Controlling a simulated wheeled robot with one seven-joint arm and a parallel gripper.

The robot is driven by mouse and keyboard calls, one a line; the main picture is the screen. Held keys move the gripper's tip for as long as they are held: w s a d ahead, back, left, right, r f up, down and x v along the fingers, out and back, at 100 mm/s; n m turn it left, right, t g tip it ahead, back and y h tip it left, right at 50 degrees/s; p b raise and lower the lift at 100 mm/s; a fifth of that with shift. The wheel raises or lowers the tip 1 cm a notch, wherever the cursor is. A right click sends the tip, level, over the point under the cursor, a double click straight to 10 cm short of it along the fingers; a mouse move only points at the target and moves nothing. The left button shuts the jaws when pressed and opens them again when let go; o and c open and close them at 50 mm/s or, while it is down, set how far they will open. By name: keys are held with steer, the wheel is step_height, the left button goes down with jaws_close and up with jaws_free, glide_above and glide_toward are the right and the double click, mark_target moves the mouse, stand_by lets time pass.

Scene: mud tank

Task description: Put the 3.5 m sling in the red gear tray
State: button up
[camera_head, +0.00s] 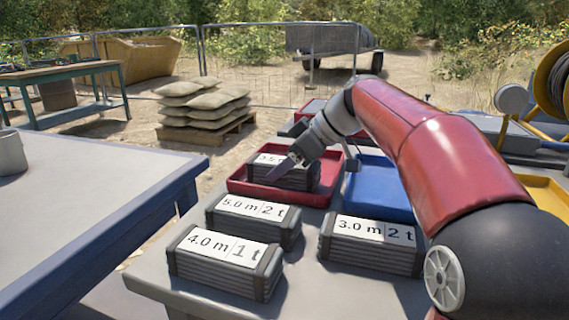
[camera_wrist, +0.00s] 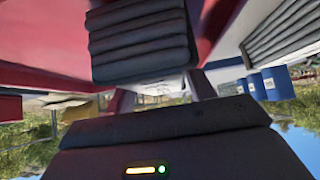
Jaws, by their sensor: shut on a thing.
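The 3.5 m sling (camera_head: 293,180) is a dark folded bundle with a white label partly hidden by my gripper; only part of its number shows. It is inside the red gear tray (camera_head: 238,186), within the rim. Whether it rests on the tray floor I cannot tell. My gripper (camera_head: 283,167) is shut on this sling, reaching down from the upper right. In the wrist view, the sling's dark folds (camera_wrist: 140,45) show at the top between the fingers.
The 5.0 m 2 t sling (camera_head: 252,224), the 4.0 m 1 t sling (camera_head: 224,265) and the 3.0 m 2 t sling (camera_head: 370,250) stand in front on the grey table. A blue tray (camera_head: 378,190) is right of the red one; a yellow tray (camera_head: 546,195) is farther right.

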steer(key=shift+f, duration=0.3)
steer(key=o, duration=1.4)
